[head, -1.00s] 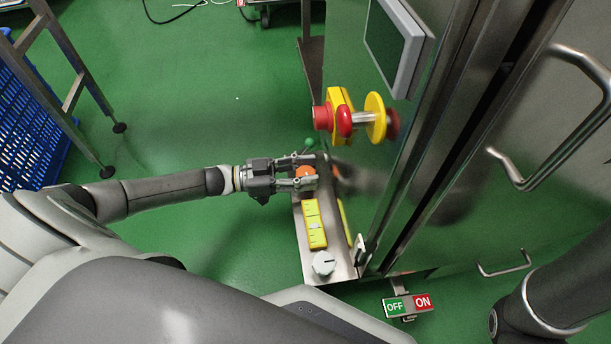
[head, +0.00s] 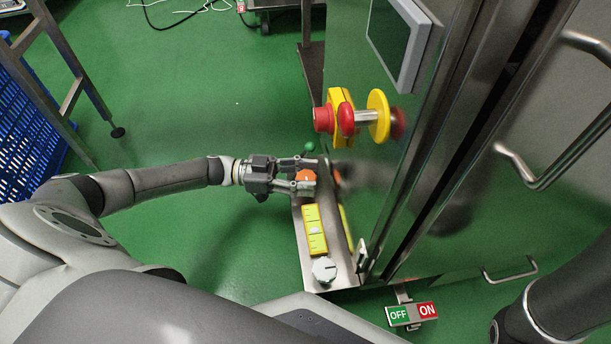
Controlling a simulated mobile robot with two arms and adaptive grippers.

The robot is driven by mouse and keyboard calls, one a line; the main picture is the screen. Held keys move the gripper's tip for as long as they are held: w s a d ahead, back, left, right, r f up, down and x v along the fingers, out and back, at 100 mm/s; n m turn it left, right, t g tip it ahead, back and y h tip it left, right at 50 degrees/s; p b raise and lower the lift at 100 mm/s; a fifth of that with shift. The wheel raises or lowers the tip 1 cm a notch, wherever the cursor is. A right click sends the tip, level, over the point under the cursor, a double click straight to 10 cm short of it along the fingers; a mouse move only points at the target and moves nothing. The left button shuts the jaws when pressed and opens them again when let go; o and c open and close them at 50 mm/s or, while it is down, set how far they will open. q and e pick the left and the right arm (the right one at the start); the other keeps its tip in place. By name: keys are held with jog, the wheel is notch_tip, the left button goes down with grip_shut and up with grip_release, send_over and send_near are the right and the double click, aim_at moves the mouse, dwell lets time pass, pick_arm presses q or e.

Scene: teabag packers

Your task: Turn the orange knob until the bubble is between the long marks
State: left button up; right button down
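The orange knob (head: 306,176) stands near the far end of a steel shelf (head: 318,268) on the machine's side. My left gripper (head: 308,174) reaches in from the left with one finger on each side of the knob. Its fingers are at or very near the knob's sides; whether they press on it I cannot tell. A yellow level (head: 314,231) lies on the shelf nearer to me, with a pale vial at its middle. The bubble and the marks are too small to read. My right gripper is out of view; only part of my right arm shows at the lower right.
A white knob (head: 324,269) sits at the shelf's near end. A small green ball (head: 310,146) is just beyond the gripper. Red and yellow emergency buttons (head: 346,118) stick out above. An OFF/ON sign (head: 411,313) is low on the right.

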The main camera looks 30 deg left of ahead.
pick_arm(q)
jog(key=o, duration=0.3)
jog(key=v, duration=1.2)
jog(key=shift+s+f, duration=0.1)
dwell(0.3)
